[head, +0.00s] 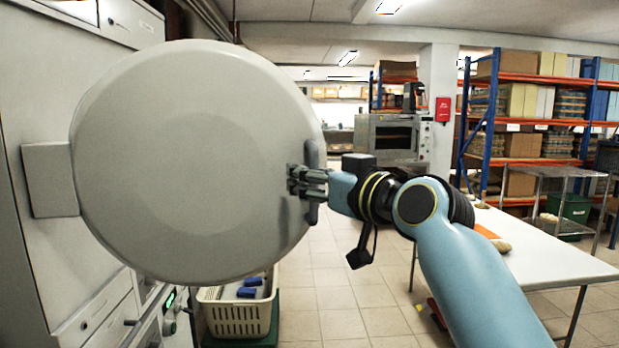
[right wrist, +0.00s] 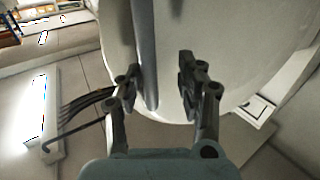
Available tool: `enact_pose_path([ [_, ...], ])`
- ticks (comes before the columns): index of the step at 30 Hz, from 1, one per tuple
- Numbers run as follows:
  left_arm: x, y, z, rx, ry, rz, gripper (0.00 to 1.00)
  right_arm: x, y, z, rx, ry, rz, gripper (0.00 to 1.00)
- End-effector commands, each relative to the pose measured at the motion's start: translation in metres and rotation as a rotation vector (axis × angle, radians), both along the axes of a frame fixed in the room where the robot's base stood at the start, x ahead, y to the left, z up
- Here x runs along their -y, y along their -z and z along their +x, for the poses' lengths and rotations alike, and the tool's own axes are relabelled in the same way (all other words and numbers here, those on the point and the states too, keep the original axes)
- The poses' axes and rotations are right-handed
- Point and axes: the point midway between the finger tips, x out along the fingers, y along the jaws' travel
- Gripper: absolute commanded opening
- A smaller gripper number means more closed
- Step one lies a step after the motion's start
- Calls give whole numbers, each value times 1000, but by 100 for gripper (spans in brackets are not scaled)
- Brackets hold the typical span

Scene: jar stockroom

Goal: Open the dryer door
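The dryer door (head: 180,150) is a large round pale grey disc in the head view. It stands swung out from the machine front, joined at its left by a hinge block (head: 50,180). Its upright handle (head: 313,170) is on the right edge. My right gripper (head: 298,181) is at this handle. In the right wrist view the handle bar (right wrist: 145,60) passes between the two fingers (right wrist: 158,88), close to the left one, with a gap to the right one. The fingers are apart. The door hides the dryer opening. My left gripper is out of view.
A white table (head: 545,262) is at the right. An oven (head: 390,140) and shelving (head: 490,110) stand behind. The tiled floor (head: 340,295) between is mostly clear.

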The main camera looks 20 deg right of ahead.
Motion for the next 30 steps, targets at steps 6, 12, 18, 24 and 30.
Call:
enact_pose_path([
  [6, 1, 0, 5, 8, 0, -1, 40, 9, 1, -24, -1, 0, -3, 38],
  [12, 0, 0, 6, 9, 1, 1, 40, 23, 2, -67, -2, -1, -7, 38],
  [18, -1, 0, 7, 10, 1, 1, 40, 34, 1, -99, -2, -1, -4, 38],
  [24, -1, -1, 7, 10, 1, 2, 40, 37, 0, -110, 0, -3, -1, 38],
  [30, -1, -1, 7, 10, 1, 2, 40, 37, 0, -110, 0, -3, 0, 38],
])
